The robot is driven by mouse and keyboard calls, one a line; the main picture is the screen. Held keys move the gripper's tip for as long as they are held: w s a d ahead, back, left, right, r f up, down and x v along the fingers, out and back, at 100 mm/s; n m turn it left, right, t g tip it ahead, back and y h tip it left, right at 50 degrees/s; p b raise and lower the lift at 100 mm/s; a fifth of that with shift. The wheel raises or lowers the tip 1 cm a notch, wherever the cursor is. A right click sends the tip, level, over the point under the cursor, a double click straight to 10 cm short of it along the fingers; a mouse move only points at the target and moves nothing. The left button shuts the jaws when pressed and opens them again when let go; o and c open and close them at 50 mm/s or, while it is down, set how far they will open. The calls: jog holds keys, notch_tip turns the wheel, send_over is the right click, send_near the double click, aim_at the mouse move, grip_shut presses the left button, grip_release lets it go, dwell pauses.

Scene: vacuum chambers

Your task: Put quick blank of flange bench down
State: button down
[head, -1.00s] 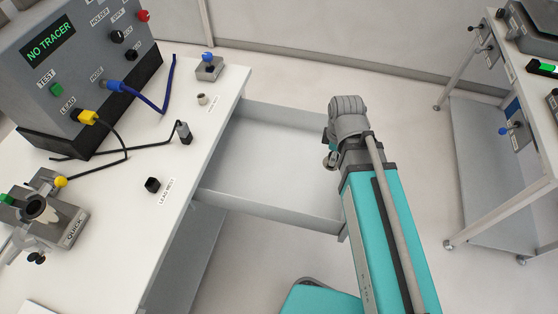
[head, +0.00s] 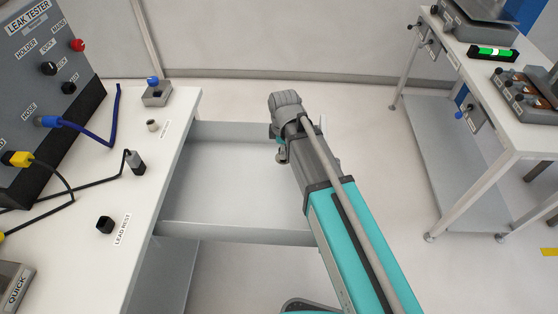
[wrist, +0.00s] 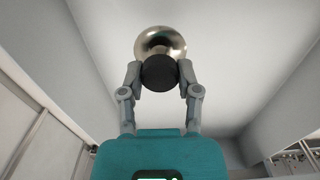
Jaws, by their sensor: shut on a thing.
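My gripper (wrist: 159,76) is shut on a round, shiny metal blank (wrist: 160,40) with a black knob. The fingers grip the knob from both sides, and the metal disc is beyond it. In the head view, my gripper (head: 281,152) is small and partly hidden by my wrist, near the right side of the open drawer. Its height over the drawer cannot be told. The metal fixture labelled QUICK (head: 16,288) is cut off at the lower left of the head view, on the white bench (head: 75,262).
The open grey drawer (head: 225,185) juts from the left bench. A leak tester (head: 40,90) with yellow and blue leads stands there, near a black lead rest (head: 105,225) and a small blue-knobbed block (head: 156,95). Another bench (head: 500,128) stands right, with clear floor between.

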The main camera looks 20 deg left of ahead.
aim_at(279, 156)
jog(key=shift+w+a+f+b, duration=0.4)
jog(key=shift+w+f+b, duration=0.15)
jog(key=shift+f, duration=0.15)
jog(key=shift+w+a+f+b, duration=0.4)
jog(key=shift+f+b, duration=0.1)
jog(key=shift+f, duration=0.2)
jog(key=shift+f, duration=0.1)
jog(key=shift+w+a+f+b, duration=0.2)
jog(key=shift+w+f+b, duration=0.1)
jog(key=shift+f+b, duration=1.6)
jog(key=shift+b, duration=0.1)
jog(key=shift+f, duration=0.15)
jog(key=shift+c, duration=1.5)
grip_release()
notch_tip(279, 156, up, 12)
jog(key=p, duration=1.2)
jog(key=shift+r, duration=0.2)
